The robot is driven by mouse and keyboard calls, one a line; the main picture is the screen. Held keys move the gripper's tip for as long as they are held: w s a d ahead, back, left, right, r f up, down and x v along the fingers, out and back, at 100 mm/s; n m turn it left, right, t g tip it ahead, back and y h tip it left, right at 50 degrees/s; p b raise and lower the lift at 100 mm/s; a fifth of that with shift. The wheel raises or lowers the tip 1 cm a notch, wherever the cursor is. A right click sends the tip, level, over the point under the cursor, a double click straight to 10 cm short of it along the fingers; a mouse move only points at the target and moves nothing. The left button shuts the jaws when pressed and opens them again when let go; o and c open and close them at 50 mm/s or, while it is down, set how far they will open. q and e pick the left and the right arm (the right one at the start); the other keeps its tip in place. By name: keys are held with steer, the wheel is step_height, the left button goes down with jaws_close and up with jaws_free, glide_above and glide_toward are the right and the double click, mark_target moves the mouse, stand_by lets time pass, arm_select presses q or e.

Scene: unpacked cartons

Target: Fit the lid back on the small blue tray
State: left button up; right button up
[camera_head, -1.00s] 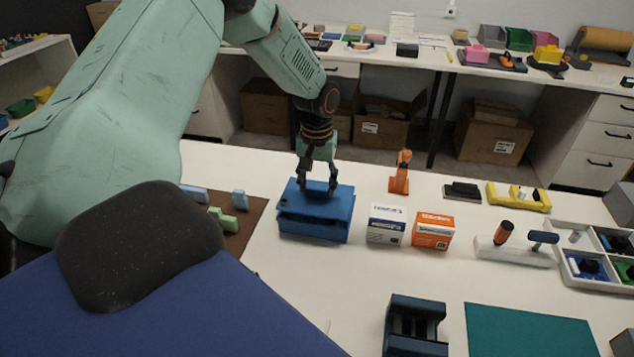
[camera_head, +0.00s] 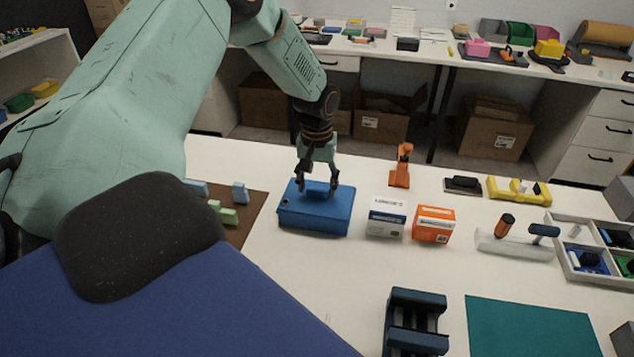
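The small blue tray (camera_head: 314,222) stands on the white table just right of the brown mat. Its blue lid (camera_head: 338,208) lies flat on top of it, with no clear gap between lid and walls. A raised block-like handle (camera_head: 317,188) stands on the lid. My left gripper (camera_head: 317,190) points down over the lid, its two fingers spread on either side of the handle. They look open and slightly apart from it, though the contact is small in view. My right gripper is not in view.
A white-and-blue box (camera_head: 386,217) and an orange box (camera_head: 433,225) stand close right of the tray. An orange clamp-like piece (camera_head: 401,167) is behind them. A dark blue holder (camera_head: 416,322) and a teal mat (camera_head: 530,328) lie in front. The table before the tray is clear.

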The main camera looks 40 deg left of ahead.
arm_select(q)
steer(key=o, duration=0.3)
step_height(320, 180, up, 12)
steer(key=shift+r, duration=0.1)
stand_by(0.6)
